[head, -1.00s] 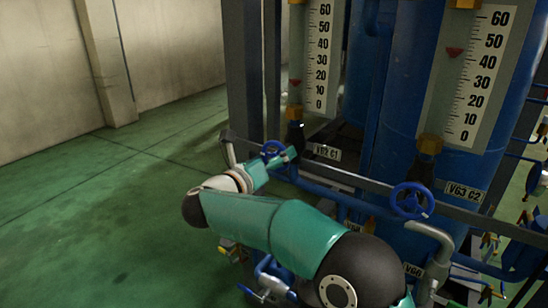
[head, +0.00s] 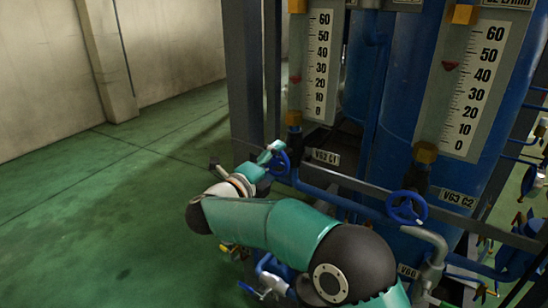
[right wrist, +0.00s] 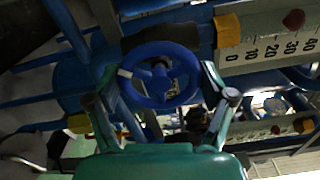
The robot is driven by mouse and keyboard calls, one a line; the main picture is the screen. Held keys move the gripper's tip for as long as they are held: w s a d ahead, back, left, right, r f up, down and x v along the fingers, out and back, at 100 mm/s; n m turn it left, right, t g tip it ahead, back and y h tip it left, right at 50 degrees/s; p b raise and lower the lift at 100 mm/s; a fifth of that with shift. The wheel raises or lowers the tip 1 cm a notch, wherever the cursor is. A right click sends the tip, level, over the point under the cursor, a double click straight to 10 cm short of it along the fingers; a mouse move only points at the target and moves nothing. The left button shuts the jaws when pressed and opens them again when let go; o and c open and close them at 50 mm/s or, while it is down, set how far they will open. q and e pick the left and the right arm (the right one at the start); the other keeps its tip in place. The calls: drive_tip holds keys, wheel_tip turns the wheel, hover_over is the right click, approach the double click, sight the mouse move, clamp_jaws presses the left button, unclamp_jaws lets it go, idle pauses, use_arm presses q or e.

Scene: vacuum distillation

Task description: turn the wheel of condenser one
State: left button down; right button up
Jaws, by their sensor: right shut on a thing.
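In the right wrist view the blue wheel (right wrist: 160,78) fills the space between the two fingers of my right gripper (right wrist: 158,92), one finger on each side of the rim. The gripper is shut on the wheel. My left gripper does not show.
A second blue wheel (head: 407,207) sits to the right, by the V63 C2 label (head: 458,197). A grey metal rail (head: 345,179) runs in front of the blue columns. Blue pipes and valves (head: 268,280) lie below my arm. The green floor (head: 90,210) at left is clear.

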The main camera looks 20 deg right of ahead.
drive_tip(key=n+p, duration=0.2)
drive_tip(key=n, duration=0.2)
drive_tip(key=shift+a, duration=0.15)
drive_tip(key=n+p, duration=0.3)
drive_tip(key=shift+f+n, duration=0.1)
drive_tip(key=shift+n, duration=0.2)
drive_tip(key=n+p, duration=0.2)
drive_tip(key=n, duration=0.1)
drive_tip(key=shift+f+p, duration=0.1)
drive_tip(key=shift+p, duration=0.25)
drive_tip(key=shift+f+n+p, duration=0.25)
drive_tip(key=shift+n+p, duration=0.4)
drive_tip(key=shift+n, duration=0.45)
drive_tip(key=o, duration=1)
drive_tip(key=shift+r, duration=0.1)
drive_tip(key=shift+r, duration=0.1)
